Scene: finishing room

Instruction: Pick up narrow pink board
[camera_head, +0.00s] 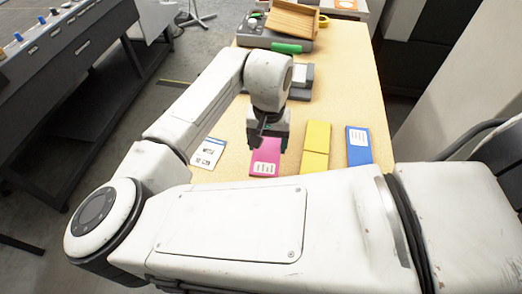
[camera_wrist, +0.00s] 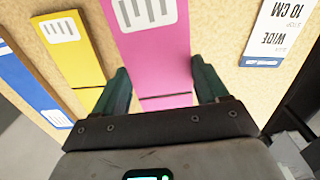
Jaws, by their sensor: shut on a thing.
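The narrow pink board (camera_head: 265,152) has a white label with dark lines at one end. In the wrist view the pink board (camera_wrist: 155,60) runs between the two dark green fingers of my gripper (camera_wrist: 162,88). In the head view my gripper (camera_head: 268,140) is over the board's far part and hides some of it. My gripper is shut on the pink board. I cannot tell whether the board is touching the table or slightly above it.
A yellow board (camera_head: 315,147) and a blue board (camera_head: 358,146) lie to the right on the wooden table (camera_head: 350,80). A white card (camera_head: 208,152) lies to the left; its wrist-view print (camera_wrist: 275,30) reads "10 CM WIDE". Grey tools and a wooden tray (camera_head: 292,20) stand behind.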

